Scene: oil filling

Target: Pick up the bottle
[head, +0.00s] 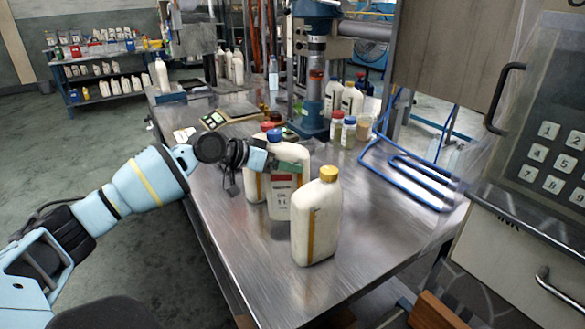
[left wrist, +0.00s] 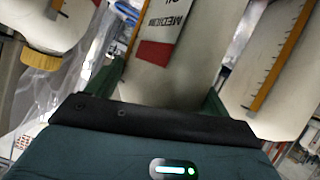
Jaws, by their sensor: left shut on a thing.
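A white bottle with a blue cap and a red-and-white label (head: 281,205) stands upright at the middle of the metal table. My left gripper (head: 287,166) is shut on this bottle's upper body. In the left wrist view the labelled bottle (left wrist: 175,65) sits between the green fingers, its cap out of sight. I cannot tell whether its base touches the table. A white bottle with a yellow cap (head: 317,222) stands in front of it, to the right. Another white bottle with a red cap (head: 253,186) is close behind, partly hidden by my gripper. My right gripper is out of view.
The metal table (head: 380,232) has clear room at the right front. A blue metal frame (head: 415,178) lies on its right side. A blue press (head: 315,75) and small jars (head: 348,132) stand behind. A keypad panel (head: 550,150) is at the far right.

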